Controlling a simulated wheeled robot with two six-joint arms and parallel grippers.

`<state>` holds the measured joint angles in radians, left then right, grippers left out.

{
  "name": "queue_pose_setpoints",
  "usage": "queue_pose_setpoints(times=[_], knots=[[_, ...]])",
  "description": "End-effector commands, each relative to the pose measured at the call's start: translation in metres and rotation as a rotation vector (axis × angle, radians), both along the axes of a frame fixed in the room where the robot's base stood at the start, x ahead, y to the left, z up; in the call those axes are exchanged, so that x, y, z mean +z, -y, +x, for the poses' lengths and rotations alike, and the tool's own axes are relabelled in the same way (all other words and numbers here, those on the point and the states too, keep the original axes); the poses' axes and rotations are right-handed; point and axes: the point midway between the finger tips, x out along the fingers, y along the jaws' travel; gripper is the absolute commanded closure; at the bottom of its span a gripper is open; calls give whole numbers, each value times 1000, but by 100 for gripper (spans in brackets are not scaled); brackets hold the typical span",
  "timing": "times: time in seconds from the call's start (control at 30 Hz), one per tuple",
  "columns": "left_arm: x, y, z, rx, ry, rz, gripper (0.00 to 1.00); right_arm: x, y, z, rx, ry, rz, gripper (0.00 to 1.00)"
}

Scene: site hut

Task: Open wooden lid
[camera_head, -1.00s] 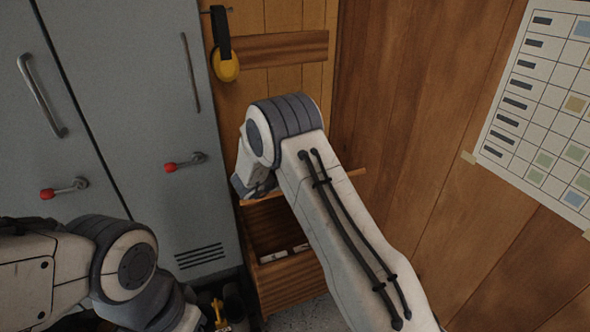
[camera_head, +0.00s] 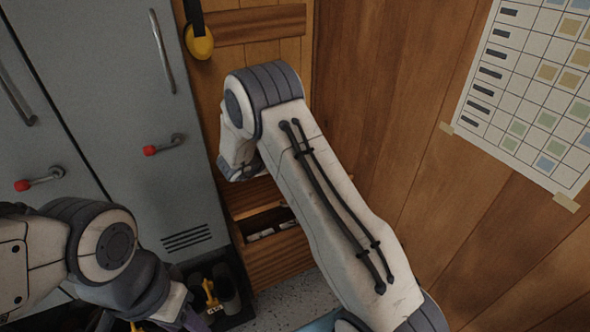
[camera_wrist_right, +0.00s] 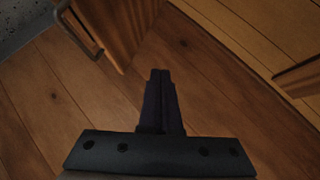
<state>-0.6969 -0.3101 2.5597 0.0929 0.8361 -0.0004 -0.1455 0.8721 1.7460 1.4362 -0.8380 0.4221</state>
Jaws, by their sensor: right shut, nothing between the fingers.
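A wooden chest (camera_head: 285,262) stands on the floor against the plank wall, partly hidden behind my right arm. It is open at the top, and pale items (camera_head: 268,231) show inside. A wooden panel that looks like its raised lid (camera_head: 252,196) stands at the back of the opening. In the right wrist view a wooden panel (camera_wrist_right: 128,22) with a metal handle (camera_wrist_right: 78,32) is at upper left, apart from the fingertips. My right gripper (camera_wrist_right: 161,72) is shut and empty in front of the plank wall.
Grey lockers (camera_head: 150,110) with red-tipped handles stand left of the chest. A dark tray (camera_head: 238,312) with boots lies on the floor in front of them. Yellow ear defenders (camera_head: 200,44) hang above. A chart (camera_head: 530,90) is on the right wall.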

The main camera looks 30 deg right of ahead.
Motion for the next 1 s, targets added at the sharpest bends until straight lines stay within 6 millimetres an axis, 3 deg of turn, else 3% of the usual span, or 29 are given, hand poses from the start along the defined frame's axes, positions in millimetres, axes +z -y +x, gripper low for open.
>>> queue_pose_setpoints(times=[0.03,0.1,0.3,0.43,0.57,0.7,0.9,1.0], knots=[[-14,0,0,0,0,0,50,-28,13,-10,-4,-47,54,100],[-28,0,0,0,0,0,50,-67,25,-27,5,-127,168,100],[-72,0,0,0,-1,1,50,-174,38,-93,8,-268,616,100],[-103,0,0,0,-1,1,50,-223,38,-126,-38,-204,949,100],[-134,0,0,0,-1,1,50,-240,46,-138,-66,-2,1239,100],[-164,0,0,0,-1,1,50,-234,78,-141,-77,330,1441,100],[-190,0,0,0,0,0,50,-207,139,-156,-70,758,1497,100],[-194,0,0,0,0,0,50,-196,156,-163,-64,869,1485,100]])
